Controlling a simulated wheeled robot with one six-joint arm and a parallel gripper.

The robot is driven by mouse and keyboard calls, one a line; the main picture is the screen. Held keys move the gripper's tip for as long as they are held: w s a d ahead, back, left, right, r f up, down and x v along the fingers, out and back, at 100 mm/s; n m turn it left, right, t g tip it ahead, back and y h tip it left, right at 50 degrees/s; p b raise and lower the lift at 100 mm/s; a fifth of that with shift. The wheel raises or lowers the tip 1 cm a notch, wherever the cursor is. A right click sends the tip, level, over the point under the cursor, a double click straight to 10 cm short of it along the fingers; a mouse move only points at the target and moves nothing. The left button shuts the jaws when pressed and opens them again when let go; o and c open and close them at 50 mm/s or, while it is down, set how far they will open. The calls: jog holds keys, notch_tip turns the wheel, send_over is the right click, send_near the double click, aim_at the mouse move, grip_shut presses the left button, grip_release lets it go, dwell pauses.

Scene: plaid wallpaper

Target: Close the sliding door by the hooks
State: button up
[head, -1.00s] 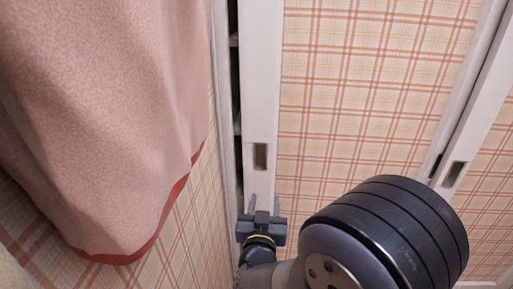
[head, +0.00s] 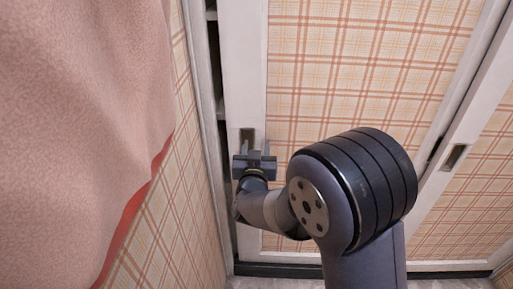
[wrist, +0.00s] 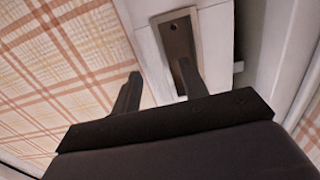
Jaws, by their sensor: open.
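The sliding door (head: 345,80) has a plaid panel in a white frame. A dark gap shows between its left edge and the white jamb. A recessed rectangular pull (head: 247,136) sits in the door's left frame strip; it also shows in the wrist view (wrist: 177,38). My gripper (head: 256,150) is open in front of this strip, just below the pull. In the wrist view, one finger of my gripper (wrist: 160,87) overlaps the lower part of the pull. The other finger is over the frame edge beside the plaid. I cannot tell whether either finger touches.
A second plaid door (head: 470,200) with its own recessed pull stands at the right. A pink curtain (head: 75,110) with a red hem hangs at the left before a plaid wall (head: 185,200). The floor (head: 270,284) shows at the bottom.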

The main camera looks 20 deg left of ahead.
jog(key=shift+w, duration=0.3)
jog(key=shift+c, duration=0.4)
grip_shut()
